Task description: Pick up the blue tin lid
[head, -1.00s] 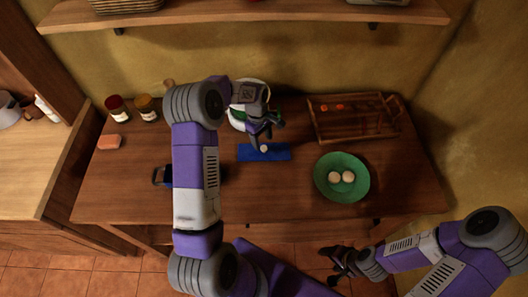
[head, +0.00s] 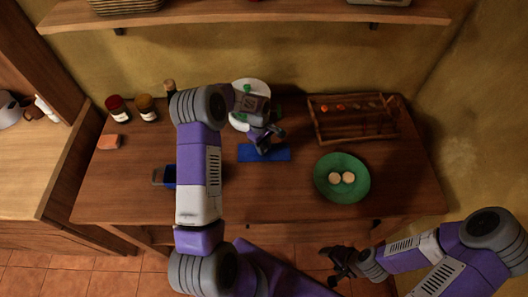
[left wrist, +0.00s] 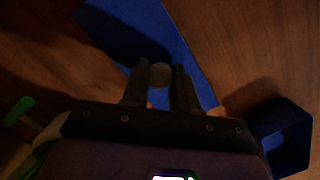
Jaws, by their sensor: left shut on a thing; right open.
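The blue tin lid (head: 279,154) is a flat blue rectangle on the wooden table, below the white plate; it also fills the upper middle of the left wrist view (left wrist: 135,25). My left gripper (head: 265,146) is over it, pointing down. In the left wrist view its fingers (left wrist: 160,82) are shut on the lid's small round knob (left wrist: 160,73). I cannot tell whether the lid is clear of the table. My right gripper (head: 341,264) is open and empty, low at the front right, away from the lid.
The blue tin (head: 168,175) stands left of the lid, partly behind my left arm. A green bowl (head: 342,190) with two pale round things, a wooden rack (head: 322,128) and a white plate (head: 239,121) are near. Jars (head: 117,109) stand at the back left.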

